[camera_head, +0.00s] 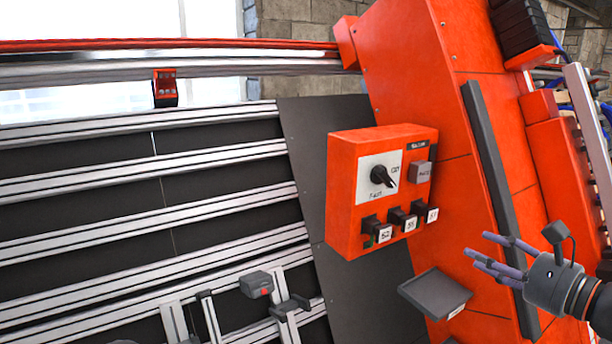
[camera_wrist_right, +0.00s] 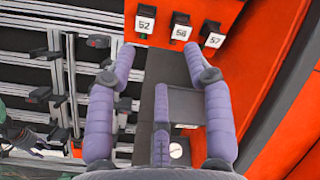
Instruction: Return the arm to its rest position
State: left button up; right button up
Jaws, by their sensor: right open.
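My right gripper (camera_head: 492,258) is at the lower right of the head view, in front of the orange gantry frame. Its purple-grey fingers are spread open with nothing between them. In the right wrist view the same open fingers (camera_wrist_right: 158,95) reach up toward the lower edge of an orange control box. The control box (camera_head: 342,190) carries a black rotary knob (camera_head: 382,176), a grey button and several black switches with number labels. The gripper is apart from the box, to its lower right.
A small dark grey shelf (camera_head: 436,290) juts out below the box, close to the right gripper's left. The orange gantry frame (camera_head: 480,120) with a dark vertical bar stands behind the gripper. Aluminium rails (camera_head: 120,220) over black panels fill the left side.

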jog(key=w+a+f+n+g+h+b, duration=0.1)
jog(key=w+f+g+b, duration=0.15)
jog(key=f, duration=1.15)
jog(key=w+f+g+h+b, duration=0.1)
jog(key=w+f+g+b, duration=0.15)
jog(key=f, duration=1.05)
jog(key=s+a+f+n+g+h+b, duration=0.1)
jog(key=a+f+n+g+b, duration=0.15)
jog(key=f, duration=1.15)
jog(key=s+a+f+n+g+h+b, duration=0.15)
jog(key=f+b, duration=0.25)
jog(key=f, duration=0.9)
jog(key=s+a+f+n+g+b, duration=0.1)
jog(key=s+a+f+n+b, duration=0.3)
jog(key=s+f, duration=0.3)
jog(key=s+a+f+n+g+b, duration=0.2)
jog(key=s+a+f+n+b, duration=0.2)
jog(key=f, duration=1.4)
jog(key=s+a+f+n+g+b, duration=0.2)
jog(key=s+a+f+n+b, duration=0.2)
jog(key=s+a+f, duration=0.4)
notch_tip(320, 180, down, 5)
jog(key=shift+s+a+f+n, duration=0.2)
jog(key=shift+s+a+n, duration=0.1)
jog(key=shift+s+n, duration=0.65)
